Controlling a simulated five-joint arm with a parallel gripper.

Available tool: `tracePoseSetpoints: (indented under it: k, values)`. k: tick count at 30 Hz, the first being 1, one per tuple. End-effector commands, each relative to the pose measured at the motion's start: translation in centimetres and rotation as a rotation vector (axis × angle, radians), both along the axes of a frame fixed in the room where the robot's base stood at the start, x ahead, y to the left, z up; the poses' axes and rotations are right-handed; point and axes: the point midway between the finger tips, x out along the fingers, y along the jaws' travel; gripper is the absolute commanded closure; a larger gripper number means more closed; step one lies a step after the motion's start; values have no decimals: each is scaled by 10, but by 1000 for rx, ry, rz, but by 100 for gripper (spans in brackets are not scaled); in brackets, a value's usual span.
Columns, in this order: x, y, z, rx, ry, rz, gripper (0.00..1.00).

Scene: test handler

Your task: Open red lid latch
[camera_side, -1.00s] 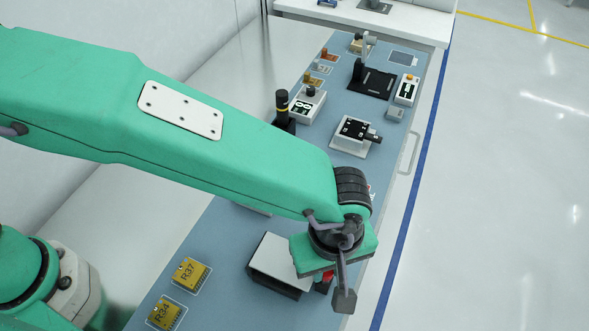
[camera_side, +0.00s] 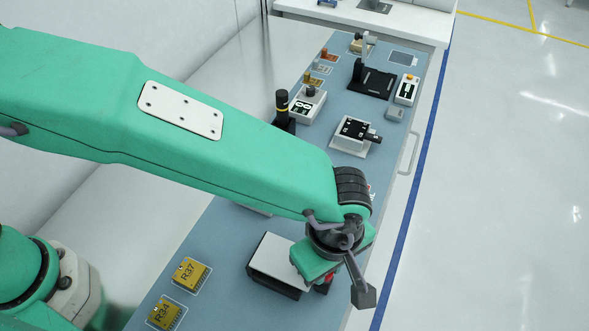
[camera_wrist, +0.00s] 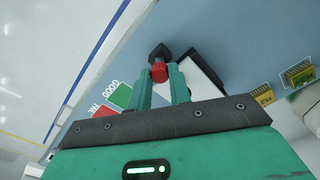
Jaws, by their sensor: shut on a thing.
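The red latch (camera_wrist: 159,72) sits between the two green fingers of my gripper (camera_wrist: 161,80) in the wrist view. The fingers are shut on it, with a dark piece just beyond. The latch is at the edge of the test handler, a black box with a white lid (camera_wrist: 205,78). In the side view the white lid (camera_side: 283,257) looks flat and down. The fingertips are hidden in that view.
Yellow modules marked R37 (camera_side: 187,274) and R34 (camera_side: 165,313) lie left of the box. A green GOOD pad (camera_wrist: 121,95) and a red pad (camera_wrist: 104,111) lie beside my fingers. Farther up the blue bench (camera_side: 235,238) stand several devices. The bench's right edge is close.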

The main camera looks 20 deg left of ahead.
Motion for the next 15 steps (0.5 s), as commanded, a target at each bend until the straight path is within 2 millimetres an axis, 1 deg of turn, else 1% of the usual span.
tracePoseSetpoints:
  k: [5, 15]
  values:
    - [0, 0, 1, -1, -1, 25, 93]
    - [0, 0, 1, -1, -1, 238, 93]
